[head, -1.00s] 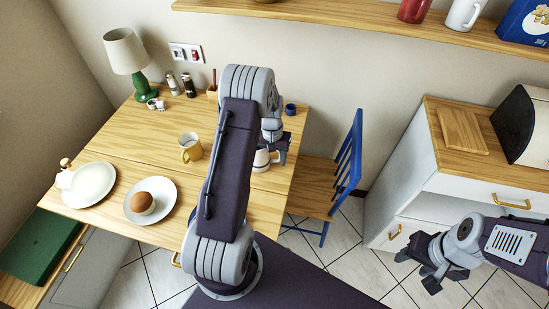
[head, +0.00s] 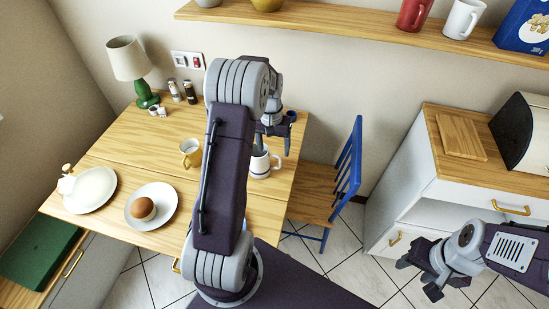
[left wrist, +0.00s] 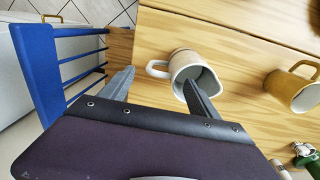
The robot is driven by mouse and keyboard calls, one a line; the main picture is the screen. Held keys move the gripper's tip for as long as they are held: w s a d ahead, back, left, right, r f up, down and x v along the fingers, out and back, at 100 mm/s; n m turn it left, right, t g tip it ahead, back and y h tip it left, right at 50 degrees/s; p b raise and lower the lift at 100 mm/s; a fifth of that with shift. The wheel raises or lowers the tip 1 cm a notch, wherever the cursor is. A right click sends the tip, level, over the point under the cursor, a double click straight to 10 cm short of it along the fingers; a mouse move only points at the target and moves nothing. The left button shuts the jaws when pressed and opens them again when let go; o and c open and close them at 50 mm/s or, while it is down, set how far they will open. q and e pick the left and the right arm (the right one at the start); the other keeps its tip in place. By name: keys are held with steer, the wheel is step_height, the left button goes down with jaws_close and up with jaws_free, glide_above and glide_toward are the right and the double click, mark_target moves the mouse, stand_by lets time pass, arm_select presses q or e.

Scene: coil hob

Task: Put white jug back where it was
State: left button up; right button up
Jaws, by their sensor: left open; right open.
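The white jug (head: 259,164) stands upright near the right edge of the wooden table, its handle to the right. In the left wrist view the jug (left wrist: 183,62) shows its open mouth, and its handle lies between my fingers. My left gripper (head: 275,142) is open above the jug. In the left wrist view the left gripper (left wrist: 158,82) has one finger overlapping the jug's mouth; I cannot tell whether it is inside or above. The other finger is beyond the handle. My right gripper (head: 420,276) is open and empty over the floor, in front of the white cabinet.
A yellow mug (head: 190,152) stands left of the jug on the table (head: 130,150). Two white plates (head: 163,214) are at the front left. A green lamp (head: 146,93) stands at the back. A blue chair (head: 347,170) is close on the right. A shelf (head: 330,20) runs above.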

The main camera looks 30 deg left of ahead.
arm_select(q)
step_height(320, 180, up, 2)
steer(key=shift+r, duration=0.25)
steer(key=shift+s+d, duration=0.1)
steer(key=s+d+m+t+p, duration=0.1)
steer(key=s+d+m, duration=0.2)
steer(key=s+d, duration=1)
steer(key=s+r, duration=0.1)
steer(key=s, duration=0.2)
steer(key=shift+s+d, duration=0.2)
steer(key=shift+d, duration=0.1)
steer(key=shift+f, duration=0.1)
